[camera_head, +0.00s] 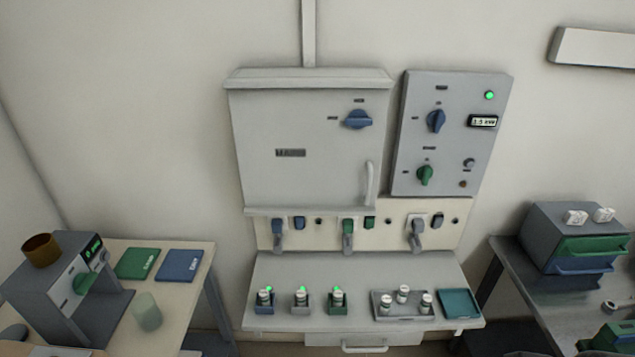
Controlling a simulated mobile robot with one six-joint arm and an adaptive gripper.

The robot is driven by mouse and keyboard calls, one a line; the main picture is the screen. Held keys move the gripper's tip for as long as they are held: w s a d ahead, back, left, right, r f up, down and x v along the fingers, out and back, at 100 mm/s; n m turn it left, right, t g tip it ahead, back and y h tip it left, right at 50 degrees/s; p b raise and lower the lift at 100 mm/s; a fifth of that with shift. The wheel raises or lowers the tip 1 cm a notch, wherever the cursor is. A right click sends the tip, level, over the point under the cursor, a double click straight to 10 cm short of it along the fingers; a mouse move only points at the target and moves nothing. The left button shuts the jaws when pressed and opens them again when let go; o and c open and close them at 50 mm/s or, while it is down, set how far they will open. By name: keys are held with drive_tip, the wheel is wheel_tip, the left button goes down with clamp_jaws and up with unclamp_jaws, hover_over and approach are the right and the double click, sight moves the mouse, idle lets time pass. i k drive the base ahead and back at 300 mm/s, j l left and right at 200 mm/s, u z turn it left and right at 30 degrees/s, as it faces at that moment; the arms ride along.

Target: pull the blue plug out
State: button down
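A blue plug (278,226) sits at the left end of the cream socket strip (376,235) under the large grey cabinet (258,130). A grey part hangs down below the plug's blue body. The plug appears seated against the strip. A small blue piece (299,223) is just to its right. A green plug (347,226) is at the middle of the strip, and a grey plug (417,230) is farther right. My gripper is not in view.
A shelf below the strip holds several small holders with vials, a grey tray (380,313) and a teal tray (459,304). The cabinet has a blue knob (358,119) and vertical handle (369,184). Side tables stand left and right. Space directly before the plug looks clear.

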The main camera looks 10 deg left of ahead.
sight(276, 224)
drive_tip(key=j+z, duration=0.1)
drive_tip(key=j, duration=1.35)
drive_tip(key=k, duration=0.05)
